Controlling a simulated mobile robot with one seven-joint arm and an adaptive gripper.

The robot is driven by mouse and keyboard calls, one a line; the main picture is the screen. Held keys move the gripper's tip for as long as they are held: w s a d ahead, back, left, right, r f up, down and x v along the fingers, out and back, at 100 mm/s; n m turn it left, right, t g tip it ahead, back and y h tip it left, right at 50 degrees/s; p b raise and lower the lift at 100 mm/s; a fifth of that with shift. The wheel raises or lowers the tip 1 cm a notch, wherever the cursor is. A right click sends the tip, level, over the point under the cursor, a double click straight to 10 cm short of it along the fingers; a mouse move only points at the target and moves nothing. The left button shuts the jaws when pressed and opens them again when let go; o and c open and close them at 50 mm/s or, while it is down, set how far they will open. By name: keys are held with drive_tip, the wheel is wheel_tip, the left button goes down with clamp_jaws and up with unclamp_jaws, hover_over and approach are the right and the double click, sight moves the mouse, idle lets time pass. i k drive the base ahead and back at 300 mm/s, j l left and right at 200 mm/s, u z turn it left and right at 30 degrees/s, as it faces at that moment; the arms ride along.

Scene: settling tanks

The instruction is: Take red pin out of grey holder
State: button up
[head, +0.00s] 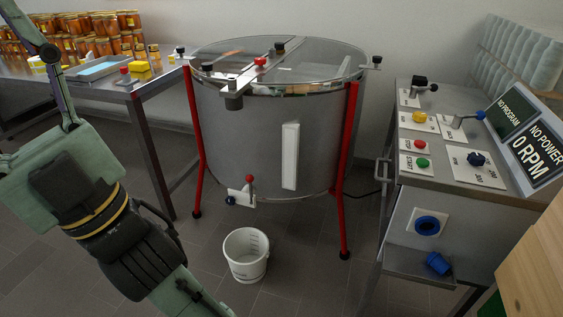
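A small red-topped piece (124,70), which looks like the red pin, stands upright at the right end of the left table. It sits in or on a small grey block (127,80), which looks like the grey holder. Both are small in the head view, so how deep the pin sits cannot be told. A red knob (261,62) also shows on the bar across the steel drum (240,140). My arm crosses the left side of the picture, left of and below the pin. My gripper's fingertips cannot be made out in this view.
A yellow block (141,76) stands close right of the holder, and a blue-lined tray (95,70) lies left of it. Honey jars (75,45) are stacked behind. A white bucket (246,255) stands on the floor. A control bench (400,150) is at the right.

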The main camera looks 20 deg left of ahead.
sight(124, 69)
drive_tip(key=u, duration=1.5)
drive_tip(key=i+z, duration=0.15)
drive_tip(key=z, duration=0.6)
drive_tip(key=i+j+z, duration=0.35)
drive_tip(key=j+z, duration=0.15)
drive_tip(key=i+j+z, duration=0.25)
drive_tip(key=j, duration=0.25)
drive_tip(key=i+j+z, duration=0.15)
drive_tip(key=j, duration=0.4)
drive_tip(key=j+z, duration=0.15)
drive_tip(key=j, duration=0.4)
drive_tip(key=i+j, duration=0.1)
drive_tip(key=j, duration=0.3)
drive_tip(key=i+j, duration=0.15)
drive_tip(key=j, duration=0.25)
drive_tip(key=i+j+z, duration=0.1)
drive_tip(key=j, duration=0.3)
